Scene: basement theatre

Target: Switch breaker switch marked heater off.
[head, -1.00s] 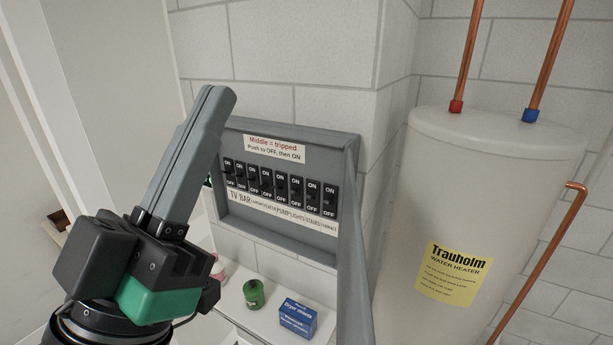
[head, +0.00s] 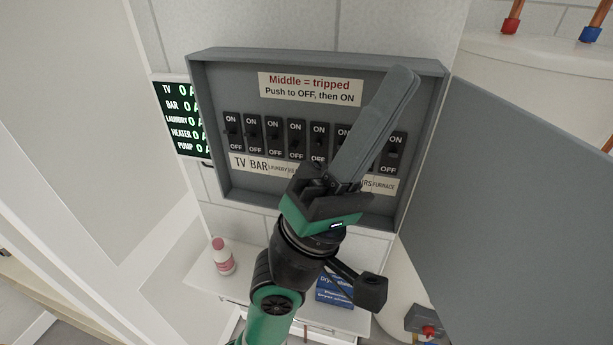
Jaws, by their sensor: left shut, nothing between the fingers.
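The grey breaker panel (head: 225,75) is open, with a row of several black switches marked ON above and OFF below. The heater breaker switch (head: 297,140) is fourth from the left; its label starts "HE" and the rest is hidden behind my gripper. I cannot tell its lever's exact position. My left gripper (head: 404,82) is shut and empty. Its fingers slant up and right in front of the panel, right of the heater switch, hiding part of the right-hand switches and labels. Whether they touch the panel is unclear. My right gripper is not in view.
The panel door (head: 515,190) stands open at the right. A dark display (head: 178,118) at the left lists circuits, including HEATER, with zero readings visible. Below, a white shelf (head: 265,288) holds a pink-labelled bottle (head: 222,256) and a blue box (head: 336,292). The water heater (head: 530,65) is behind the door.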

